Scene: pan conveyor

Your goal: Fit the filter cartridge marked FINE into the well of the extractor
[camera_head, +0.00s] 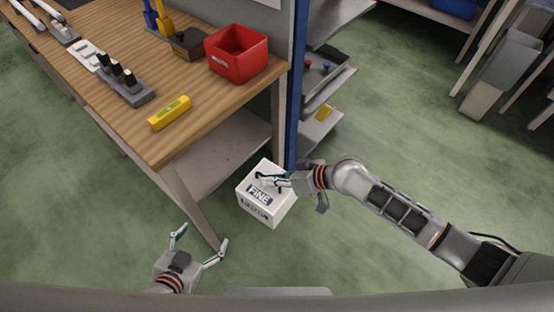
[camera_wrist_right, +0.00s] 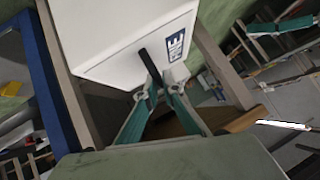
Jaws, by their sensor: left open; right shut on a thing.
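The FINE filter cartridge (camera_head: 259,196) is a white box with a dark blue label, in the middle of the head view beside the workbench's leg. My right gripper (camera_head: 263,179) is shut on a dark bar-like handle of it. In the right wrist view the white cartridge (camera_wrist_right: 115,38) fills the upper part, with the dark handle (camera_wrist_right: 147,62) between the fingertips. My left gripper (camera_head: 199,245) is open and empty, low and left of the cartridge. I cannot make out the extractor or its well in either view.
The wooden workbench (camera_head: 130,128) at upper left carries a red bin (camera_head: 237,66), a yellow level-like tool (camera_head: 169,113) and a grey holder with black items (camera_head: 124,85). A blue post (camera_head: 294,110) and shelves (camera_head: 322,75) stand behind the cartridge.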

